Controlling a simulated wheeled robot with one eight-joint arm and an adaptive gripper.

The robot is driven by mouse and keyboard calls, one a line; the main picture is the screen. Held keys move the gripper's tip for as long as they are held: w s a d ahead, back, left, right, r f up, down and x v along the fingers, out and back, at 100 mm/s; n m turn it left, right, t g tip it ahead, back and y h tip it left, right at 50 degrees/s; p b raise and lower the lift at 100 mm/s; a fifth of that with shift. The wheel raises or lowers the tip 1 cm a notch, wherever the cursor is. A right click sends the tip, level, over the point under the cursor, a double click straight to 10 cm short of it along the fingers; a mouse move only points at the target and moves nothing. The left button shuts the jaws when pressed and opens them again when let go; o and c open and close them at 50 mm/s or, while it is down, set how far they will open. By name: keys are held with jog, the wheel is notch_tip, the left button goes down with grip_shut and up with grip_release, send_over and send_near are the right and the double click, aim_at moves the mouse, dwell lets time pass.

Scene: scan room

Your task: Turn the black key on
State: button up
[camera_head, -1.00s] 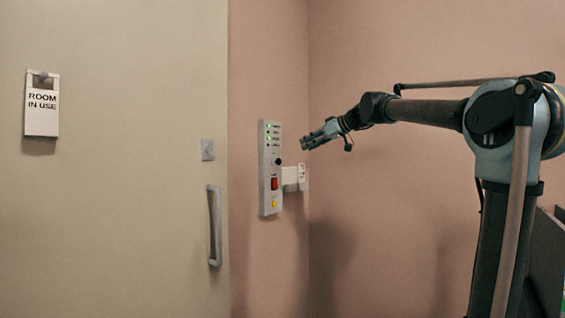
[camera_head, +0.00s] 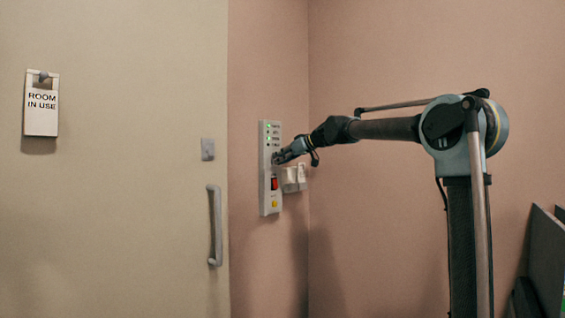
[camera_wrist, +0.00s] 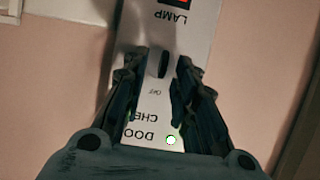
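The black key (camera_wrist: 163,64) stands out from the white control panel (camera_head: 270,200) on the wall. In the wrist view the panel is upside down and the key is seen edge-on, along the panel's length. My gripper (camera_head: 277,157) is at the panel's front; in the head view it covers the key. In the wrist view my gripper's two fingers (camera_wrist: 157,66) are apart, one on each side of the key, with a visible gap on both sides.
The panel carries a red lamp switch (camera_head: 274,184) and a yellow button (camera_head: 275,204) below the key, and green lights (camera_head: 268,138) above. A white wall box (camera_head: 290,182) sits close to the right. A door with a handle (camera_head: 215,225) is to the left.

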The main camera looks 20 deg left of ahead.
jog(key=shift+w+a+f, duration=0.1)
jog(key=shift+a+f, duration=0.05)
jog(key=shift+a, duration=0.1)
grip_shut()
jog(key=shift+w+m, duration=0.1)
jog(key=shift+m, duration=0.2)
jog(key=shift+w+d+f+m+g+y, duration=0.25)
jog(key=shift+m+g+y, duration=0.65)
jog(key=shift+m, duration=1.25)
jog(key=shift+w+d+f+m+g+y, duration=0.1)
jog(key=shift+w+f+m+g+y, duration=0.2)
jog(key=shift+m+g+y, duration=1.25)
jog(key=shift+w+d+f+m+g+y, duration=0.1)
jog(key=shift+w+f+m+y, duration=0.2)
jog(key=shift+m, duration=2.5)
jog(key=shift+s, duration=0.1)
